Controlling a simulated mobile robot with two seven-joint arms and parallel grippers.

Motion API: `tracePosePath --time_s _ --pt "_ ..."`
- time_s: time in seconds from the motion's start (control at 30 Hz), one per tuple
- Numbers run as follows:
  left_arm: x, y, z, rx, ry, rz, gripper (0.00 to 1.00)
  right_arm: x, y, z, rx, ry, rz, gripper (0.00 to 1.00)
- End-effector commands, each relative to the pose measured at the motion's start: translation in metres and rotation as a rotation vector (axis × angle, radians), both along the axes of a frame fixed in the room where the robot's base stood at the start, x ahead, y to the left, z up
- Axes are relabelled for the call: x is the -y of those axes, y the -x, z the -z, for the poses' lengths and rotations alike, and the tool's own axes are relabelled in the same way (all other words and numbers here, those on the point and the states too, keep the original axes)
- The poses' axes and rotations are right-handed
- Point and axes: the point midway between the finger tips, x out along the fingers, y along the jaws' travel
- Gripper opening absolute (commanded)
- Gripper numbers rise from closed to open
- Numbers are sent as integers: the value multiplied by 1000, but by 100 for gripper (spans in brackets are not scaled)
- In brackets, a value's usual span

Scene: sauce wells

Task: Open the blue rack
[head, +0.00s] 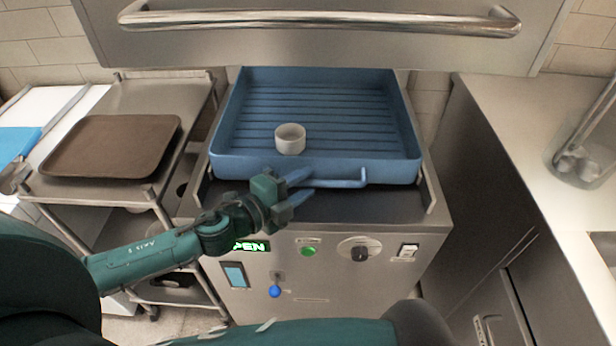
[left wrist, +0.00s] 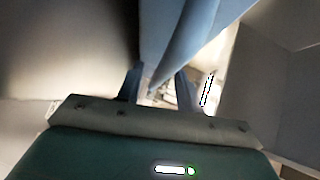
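The blue rack (head: 315,165) is a shallow tray with a ribbed floor, on the steel machine below the raised hood. Its handle (head: 340,183) is a blue bar along the front wall. My left gripper (head: 300,184) is at the left end of this handle, fingers pointing right. In the left wrist view, the two fingers of my left gripper (left wrist: 158,88) are spread apart, and a blurred blue bar (left wrist: 185,48) lies in front of and partly between them. I cannot tell whether they touch it. My right gripper is not in view.
A white cup (head: 290,139) stands in the rack. The hood's steel handle (head: 320,19) is above. A cart with a brown tray (head: 112,146) is at left. A counter with a glass container (head: 582,160) is at right. The machine front has a green display (head: 250,246) and knobs.

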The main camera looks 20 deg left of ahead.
Motion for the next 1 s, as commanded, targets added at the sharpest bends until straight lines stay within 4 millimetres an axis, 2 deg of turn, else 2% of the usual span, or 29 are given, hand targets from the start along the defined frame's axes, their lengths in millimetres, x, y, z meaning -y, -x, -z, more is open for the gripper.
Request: tracePosePath --time_s 0.2,0.5,0.93,1.0 --pt "8 -13 2 0 0 1 36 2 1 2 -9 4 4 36" --pt "8 -14 3 -1 0 1 35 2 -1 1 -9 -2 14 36" --pt "8 -14 3 -1 0 1 0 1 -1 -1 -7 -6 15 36" --pt "8 -14 3 -1 0 1 0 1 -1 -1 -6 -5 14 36"
